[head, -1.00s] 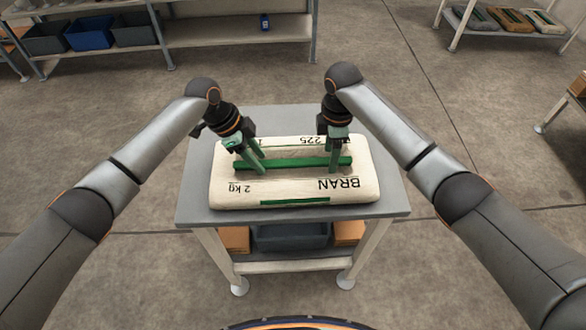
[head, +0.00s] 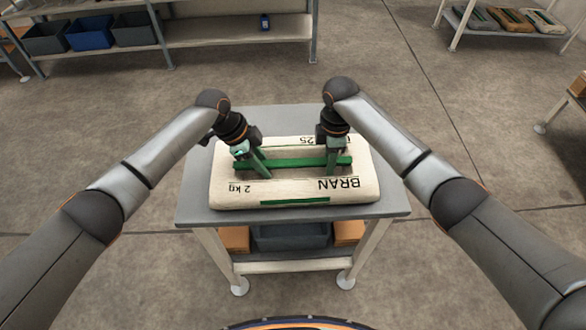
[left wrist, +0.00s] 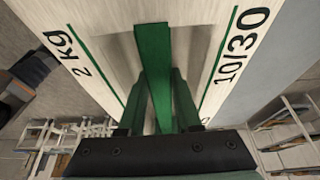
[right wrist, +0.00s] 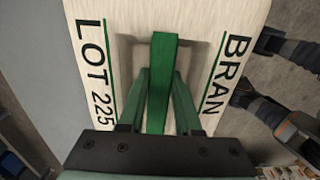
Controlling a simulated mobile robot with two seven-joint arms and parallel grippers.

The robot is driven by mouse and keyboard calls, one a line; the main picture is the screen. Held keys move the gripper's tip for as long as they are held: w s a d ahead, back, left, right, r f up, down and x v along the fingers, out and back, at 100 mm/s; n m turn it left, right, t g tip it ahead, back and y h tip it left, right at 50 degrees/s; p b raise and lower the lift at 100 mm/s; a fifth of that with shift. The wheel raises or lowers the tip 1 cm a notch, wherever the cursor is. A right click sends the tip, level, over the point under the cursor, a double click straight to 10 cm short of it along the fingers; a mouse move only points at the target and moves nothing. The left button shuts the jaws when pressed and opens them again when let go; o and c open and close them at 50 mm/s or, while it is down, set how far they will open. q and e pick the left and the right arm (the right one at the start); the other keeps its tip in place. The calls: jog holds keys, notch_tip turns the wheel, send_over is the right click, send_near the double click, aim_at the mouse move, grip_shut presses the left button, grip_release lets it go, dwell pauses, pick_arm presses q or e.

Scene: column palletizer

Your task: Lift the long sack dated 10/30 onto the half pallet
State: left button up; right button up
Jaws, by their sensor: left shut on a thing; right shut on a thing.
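A long cream sack (head: 295,188) lies flat on a grey table, with "BRAN" and "2 kg" on its top. The left wrist view shows the date "10/30" on the sack (left wrist: 215,92); the right wrist view shows "LOT 225" on it (right wrist: 98,70). A green bar-like handle (head: 298,162) runs along its middle. My left gripper (head: 262,170) is shut on the handle near its left end. My right gripper (head: 333,168) is shut on it near its right end. The sack appears to rest on the table. No half pallet is in view.
The grey table (head: 390,205) has boxes and a dark bin (head: 290,237) on its lower shelf. A shelf rack (head: 240,30) with bins stands at the back left. Another rack (head: 520,28) with sacks stands at the back right. Open floor surrounds the table.

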grip_shut()
dwell(0.9)
jog(key=shift+w+r, duration=0.15)
jog(key=shift+r, duration=0.1)
